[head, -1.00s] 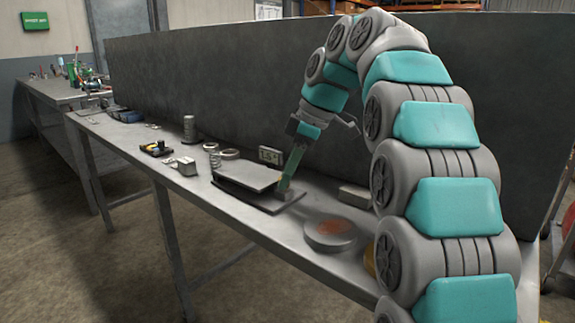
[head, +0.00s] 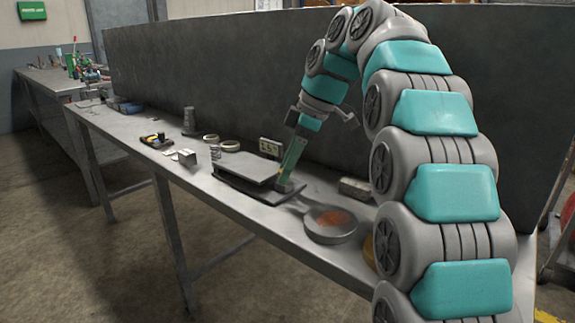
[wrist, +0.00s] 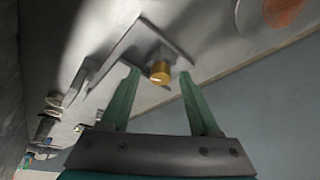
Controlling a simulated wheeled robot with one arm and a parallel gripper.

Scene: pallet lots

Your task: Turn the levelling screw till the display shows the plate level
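The tilt plate (head: 246,167) is a grey flat plate above a dark base (head: 232,188) on the bench. A small display (head: 270,148) stands behind it and seems to read about 1.5; its last character is too small to tell. The levelling screw, a brass knob (wrist: 160,71), shows in the wrist view at the base's corner; in the head view my fingers hide it. My gripper (wrist: 159,73) is open, with its green fingertips on either side of the knob and a visible gap at each side. It also shows in the head view (head: 285,187), pointing down at the plate's right end.
A round dish with a rusty patch (head: 330,224) stands close right of the plate, and a grey block (head: 355,188) lies behind it. Rings (head: 230,146), a small box (head: 187,157) and a dark cone (head: 189,121) stand to the left. A tall dark panel (head: 220,75) runs along the back.

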